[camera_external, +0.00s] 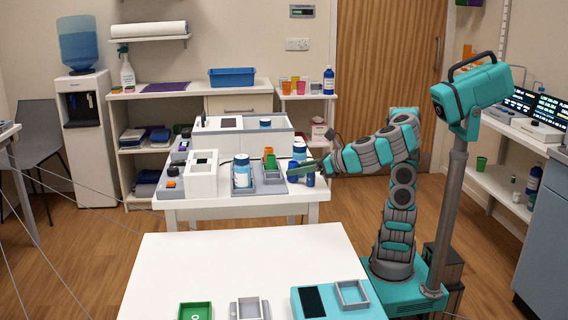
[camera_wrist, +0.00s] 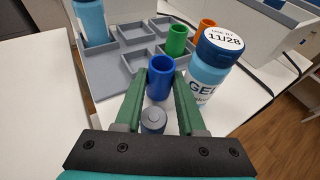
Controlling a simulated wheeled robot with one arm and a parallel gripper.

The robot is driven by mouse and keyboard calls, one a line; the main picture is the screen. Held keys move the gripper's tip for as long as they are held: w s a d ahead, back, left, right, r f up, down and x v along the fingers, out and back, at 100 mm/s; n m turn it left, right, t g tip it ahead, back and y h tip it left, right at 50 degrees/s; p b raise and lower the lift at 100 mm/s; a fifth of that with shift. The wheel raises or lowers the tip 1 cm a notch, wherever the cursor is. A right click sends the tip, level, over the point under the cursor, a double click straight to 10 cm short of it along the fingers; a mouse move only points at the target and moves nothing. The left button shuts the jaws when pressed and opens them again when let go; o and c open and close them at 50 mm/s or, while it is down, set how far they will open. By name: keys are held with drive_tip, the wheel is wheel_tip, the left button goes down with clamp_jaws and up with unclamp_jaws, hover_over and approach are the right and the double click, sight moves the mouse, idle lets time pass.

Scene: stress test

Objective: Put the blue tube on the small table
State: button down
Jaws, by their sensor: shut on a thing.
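The blue tube (camera_wrist: 160,83) is an open-topped cylinder. In the wrist view it stands upright between the green fingertips of my gripper (camera_wrist: 161,78), which is shut on it. A grey round-capped object (camera_wrist: 153,119) shows between the fingers, nearer the camera. In the external view my gripper (camera_external: 306,170) is low over the right edge of the equipment table (camera_external: 240,209), and a small blue piece (camera_external: 310,180) shows under it. Whether the tube touches the tabletop is unclear. Which surface is the small table is unclear; a small white stand (camera_external: 304,97) is at the back wall.
A gel bottle (camera_wrist: 213,66) stands close right of the tube. A grey compartment tray (camera_wrist: 118,68) with a green cup (camera_wrist: 177,40) lies beyond. The front white table (camera_external: 230,262) has trays along its near edge and free room behind them. A blue bottle (camera_external: 329,82) stands on the stand.

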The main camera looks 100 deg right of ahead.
wheel_tip(320, 180, down, 2)
drive_tip(key=shift+s+f+g, duration=0.15)
drive_tip(key=shift+f+g, duration=0.05)
drive_tip(key=shift+g, duration=0.1)
drive_tip(key=c, duration=0.9)
unclamp_jaws()
drive_tip(key=shift+o, duration=0.6)
drive_tip(key=shift+r, duration=0.3)
drive_tip(key=shift+r, duration=0.15)
drive_tip(key=r+p, duration=0.1)
drive_tip(key=p, duration=0.1)
drive_tip(key=shift+r+p, duration=0.35)
drive_tip(key=shift+r, duration=0.05)
drive_tip(key=shift+s+a+r+b, duration=0.15)
drive_tip(key=shift+s+a+b, duration=0.55)
drive_tip(key=shift+s, duration=0.25)
wheel_tip(320, 180, up, 7)
